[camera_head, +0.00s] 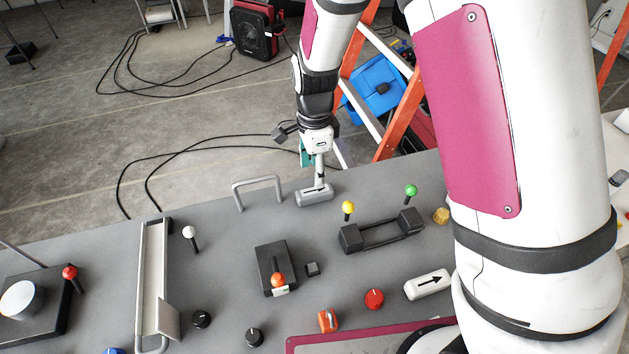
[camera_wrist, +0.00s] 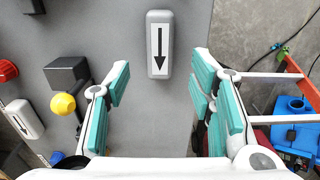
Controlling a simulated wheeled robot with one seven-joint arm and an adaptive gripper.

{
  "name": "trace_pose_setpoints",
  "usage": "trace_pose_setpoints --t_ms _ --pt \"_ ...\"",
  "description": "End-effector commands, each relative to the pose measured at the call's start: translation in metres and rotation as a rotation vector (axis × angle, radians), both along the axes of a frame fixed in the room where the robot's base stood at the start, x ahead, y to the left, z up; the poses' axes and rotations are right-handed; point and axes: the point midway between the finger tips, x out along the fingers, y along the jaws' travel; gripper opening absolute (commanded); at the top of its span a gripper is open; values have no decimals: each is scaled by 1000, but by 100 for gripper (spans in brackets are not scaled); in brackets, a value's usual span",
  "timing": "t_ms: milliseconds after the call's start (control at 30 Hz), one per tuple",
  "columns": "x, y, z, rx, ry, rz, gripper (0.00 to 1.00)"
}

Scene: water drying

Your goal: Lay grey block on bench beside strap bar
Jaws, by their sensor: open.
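The grey block (camera_head: 314,195), rounded and oblong, lies flat on the grey bench (camera_head: 215,235) near its far edge. In the wrist view the grey block (camera_wrist: 159,57) shows a black arrow on top. My gripper (camera_wrist: 160,85) is open and empty, with teal finger pads on either side. The block lies ahead of the gap between them, apart from both pads. In the head view my gripper (camera_head: 315,160) hangs just over the block; contact cannot be told. A silver bent-bar handle (camera_head: 258,183) stands left of the block; I cannot tell whether it is the strap bar.
A black fixture (camera_head: 381,235) sits right of the block, with yellow (camera_head: 348,207) and green (camera_head: 411,190) knobs by it. A black box (camera_head: 274,262) with an orange knob, a white arrow block (camera_head: 427,284) and several dials occupy the near side. A ladder (camera_head: 400,110) stands beyond.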

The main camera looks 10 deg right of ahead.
Motion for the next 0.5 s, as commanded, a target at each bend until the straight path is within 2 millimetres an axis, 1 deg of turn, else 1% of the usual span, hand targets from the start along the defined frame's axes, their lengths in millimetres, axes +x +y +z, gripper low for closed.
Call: trace_pose_setpoints --t_ms 33,200,333,500 --pt "1 1 11 2 -5 2 49" --pt "1 0 34 0 -2 1 49" --pt "0 0 42 0 -1 1 49" --pt "0 0 45 0 1 1 49"
